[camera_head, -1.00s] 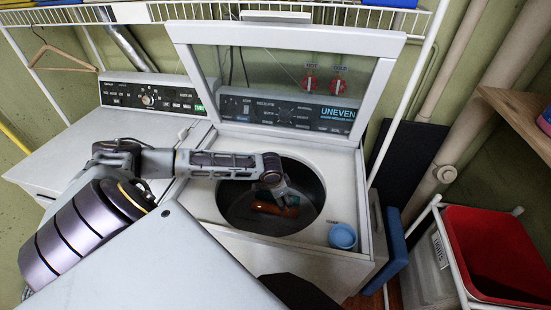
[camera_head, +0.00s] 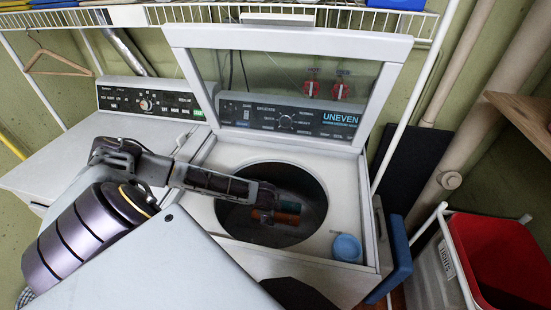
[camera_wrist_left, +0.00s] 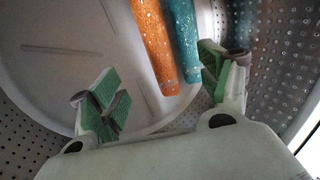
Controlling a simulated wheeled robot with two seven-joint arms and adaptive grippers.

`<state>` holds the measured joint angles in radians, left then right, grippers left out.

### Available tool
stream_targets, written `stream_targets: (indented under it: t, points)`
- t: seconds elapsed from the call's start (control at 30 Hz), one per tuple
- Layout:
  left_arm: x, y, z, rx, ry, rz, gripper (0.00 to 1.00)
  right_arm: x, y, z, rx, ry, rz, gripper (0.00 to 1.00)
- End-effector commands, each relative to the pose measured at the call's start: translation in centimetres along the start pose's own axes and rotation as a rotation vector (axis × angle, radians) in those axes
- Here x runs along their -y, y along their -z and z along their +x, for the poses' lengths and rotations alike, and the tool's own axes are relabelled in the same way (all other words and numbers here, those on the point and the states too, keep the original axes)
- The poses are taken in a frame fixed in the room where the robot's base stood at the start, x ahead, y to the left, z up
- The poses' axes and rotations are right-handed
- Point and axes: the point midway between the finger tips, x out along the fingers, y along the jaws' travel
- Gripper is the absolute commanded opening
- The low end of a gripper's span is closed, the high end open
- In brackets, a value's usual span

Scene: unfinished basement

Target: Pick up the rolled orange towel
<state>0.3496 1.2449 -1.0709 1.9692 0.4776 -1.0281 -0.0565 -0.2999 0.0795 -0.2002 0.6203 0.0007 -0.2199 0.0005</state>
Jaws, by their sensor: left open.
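The rolled orange towel (camera_head: 287,218) lies inside the washer's open drum (camera_head: 230,215). A rolled teal towel (camera_head: 289,206) lies right alongside it. My left gripper (camera_head: 266,207) is down in the drum, at the left ends of both rolls. In the left wrist view, its green-padded fingers (camera_wrist_left: 160,82) are spread apart with nothing held. The orange towel (camera_wrist_left: 153,45) and the teal towel (camera_wrist_left: 184,40) point in between the fingers, the teal one closer to the right finger. I cannot tell whether either finger touches a towel. My right gripper is not in view.
The raised lid (camera_head: 290,38) stands behind the drum opening. A blue cup (camera_head: 346,247) sits on the washer top, right of the opening. The perforated drum wall (camera_wrist_left: 285,50) is close to the right finger. A red-lined bin (camera_head: 500,255) stands at the right.

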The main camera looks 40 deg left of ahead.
Motion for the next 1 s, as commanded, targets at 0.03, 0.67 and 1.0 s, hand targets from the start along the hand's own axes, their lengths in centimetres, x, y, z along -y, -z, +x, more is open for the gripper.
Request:
stream_targets:
  t: [0.03,0.67,1.0]
  points:
    - [0.0,0.0,0.2,0.000,0.000,-0.001,0.77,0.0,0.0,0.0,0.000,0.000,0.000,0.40]
    - [-0.1,0.1,6.0,0.000,-0.001,-0.002,0.77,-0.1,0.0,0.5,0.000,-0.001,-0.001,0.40]
    - [-0.1,0.0,8.3,0.001,-0.001,-0.001,0.77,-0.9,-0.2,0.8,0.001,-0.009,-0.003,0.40]
